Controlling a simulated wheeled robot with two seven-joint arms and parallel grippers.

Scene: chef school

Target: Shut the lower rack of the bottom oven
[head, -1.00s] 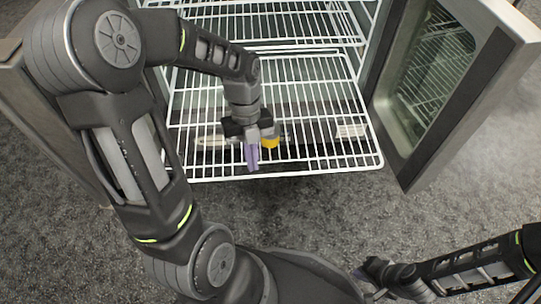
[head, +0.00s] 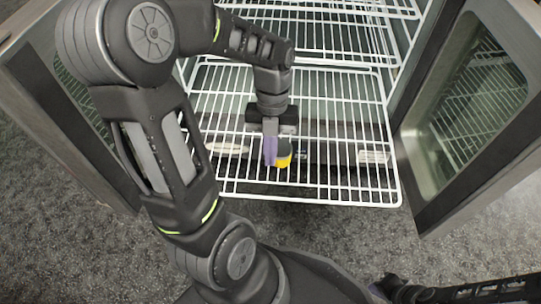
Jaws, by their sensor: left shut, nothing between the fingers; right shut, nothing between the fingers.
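The lower rack (head: 390,188) is a white wire shelf. It sticks out of the open bottom oven (head: 404,70) toward me, past the doors' hinge side. My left gripper (head: 271,160) is shut and empty, pointing down over the front half of the rack, a little behind its front bar. I cannot tell whether its fingers touch the wires. My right gripper (head: 388,288) is shut and low at the bottom edge of the picture, well apart from the rack and partly cut off.
An upper wire rack (head: 345,35) sits further inside. The right door (head: 475,110) and left door (head: 75,120) stand open on either side. A yellow and dark item (head: 284,154) shows beside my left fingers. Grey floor (head: 330,235) is clear in front.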

